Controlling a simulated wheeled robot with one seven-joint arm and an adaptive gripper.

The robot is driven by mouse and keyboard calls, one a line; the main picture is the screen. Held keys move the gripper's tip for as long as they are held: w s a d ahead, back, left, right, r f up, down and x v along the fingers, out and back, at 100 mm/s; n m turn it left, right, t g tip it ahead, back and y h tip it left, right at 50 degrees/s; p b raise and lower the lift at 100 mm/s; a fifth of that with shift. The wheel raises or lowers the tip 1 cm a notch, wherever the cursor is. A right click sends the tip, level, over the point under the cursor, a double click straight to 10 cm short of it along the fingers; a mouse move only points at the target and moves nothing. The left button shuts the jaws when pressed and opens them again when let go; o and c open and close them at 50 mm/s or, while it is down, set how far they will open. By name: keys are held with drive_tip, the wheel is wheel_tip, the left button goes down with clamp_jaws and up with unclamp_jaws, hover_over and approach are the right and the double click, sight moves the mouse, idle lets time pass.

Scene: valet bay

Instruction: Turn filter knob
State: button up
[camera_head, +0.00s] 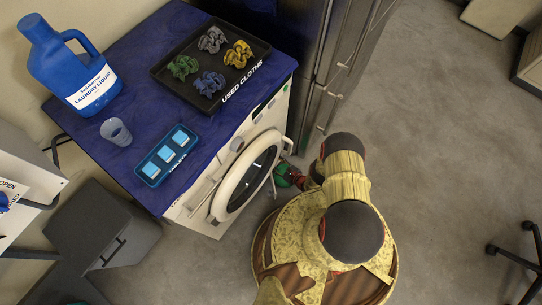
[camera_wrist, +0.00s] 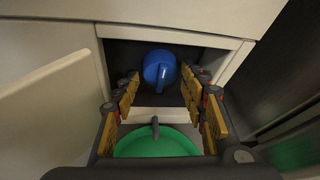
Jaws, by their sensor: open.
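The filter knob (camera_wrist: 160,69) is blue and round with a raised grip bar. It sits inside a dark square recess low in the white front panel, in the wrist view. My gripper (camera_wrist: 161,82) is open, its yellow-padded fingers to the left and right of the knob as seen from the wrist. I cannot tell how far the fingertips are from it, and nothing is held. In the head view the knob is hidden, and my arm reaches down beside the washing machine (camera_head: 205,215).
A pale flap (camera_wrist: 45,100) stands open left of the recess. A green basin (camera_wrist: 155,144) lies below it, with a small grey part above its rim. The round washer door (camera_head: 247,178), steel fridge (camera_head: 322,65) and laundry liquid jug (camera_head: 62,62) are nearby.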

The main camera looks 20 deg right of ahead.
drive_tip(key=shift+w+a+f, duration=0.2)
drive_tip(key=shift+w+a, duration=0.05)
drive_tip(key=shift+w, duration=0.25)
drive_tip(key=c, duration=0.3)
drive_tip(key=c, duration=0.5)
